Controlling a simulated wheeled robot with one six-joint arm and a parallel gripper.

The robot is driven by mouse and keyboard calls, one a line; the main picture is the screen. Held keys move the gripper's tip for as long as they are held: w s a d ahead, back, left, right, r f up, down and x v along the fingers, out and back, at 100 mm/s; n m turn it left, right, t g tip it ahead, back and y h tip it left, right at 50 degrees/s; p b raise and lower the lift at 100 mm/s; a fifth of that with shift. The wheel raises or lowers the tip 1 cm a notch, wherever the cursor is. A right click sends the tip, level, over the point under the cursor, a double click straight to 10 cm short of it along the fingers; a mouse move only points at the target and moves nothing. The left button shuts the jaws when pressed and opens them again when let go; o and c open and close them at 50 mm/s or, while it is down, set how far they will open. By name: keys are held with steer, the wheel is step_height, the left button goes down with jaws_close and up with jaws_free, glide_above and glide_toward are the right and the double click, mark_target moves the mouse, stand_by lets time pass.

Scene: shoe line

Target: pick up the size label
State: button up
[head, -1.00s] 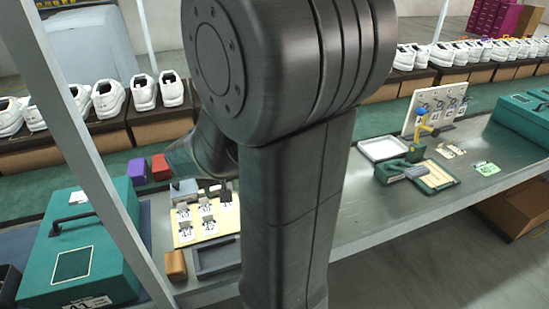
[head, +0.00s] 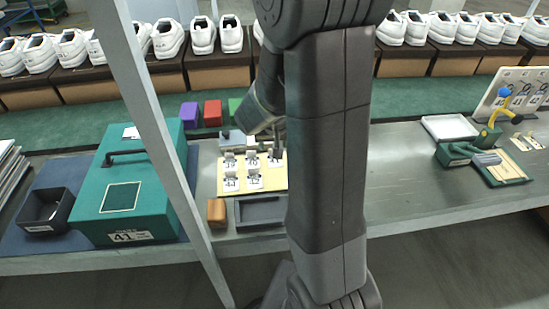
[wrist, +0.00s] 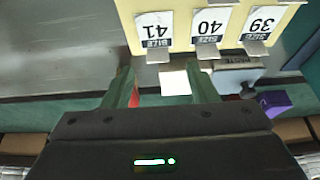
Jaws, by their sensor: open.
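Size labels stand in metal clips on a cream board (head: 222,186) on the bench. In the wrist view the size 41 label (wrist: 154,28), the size 40 label (wrist: 210,22) and the size 39 label (wrist: 262,20) are in a row at the top, print inverted. My gripper (wrist: 160,82) is open, its two green fingers apart with no label between them. The fingers point toward the row, just short of the clips of 41 and 40. In the head view my arm hides part of the board's right side.
A teal box (head: 152,190) marked 41 stands left, behind a grey post (head: 150,110). A grey tray (head: 258,211) and brown block (head: 216,212) lie in front of the board. Purple (head: 189,114) and red (head: 212,112) blocks stand behind. Shoes line the back.

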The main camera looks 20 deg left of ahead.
mark_target(272, 163)
steer(key=x, duration=0.5)
steer(key=shift+w+d, duration=0.1)
steer(key=shift+d, duration=0.05)
steer(key=c, duration=1)
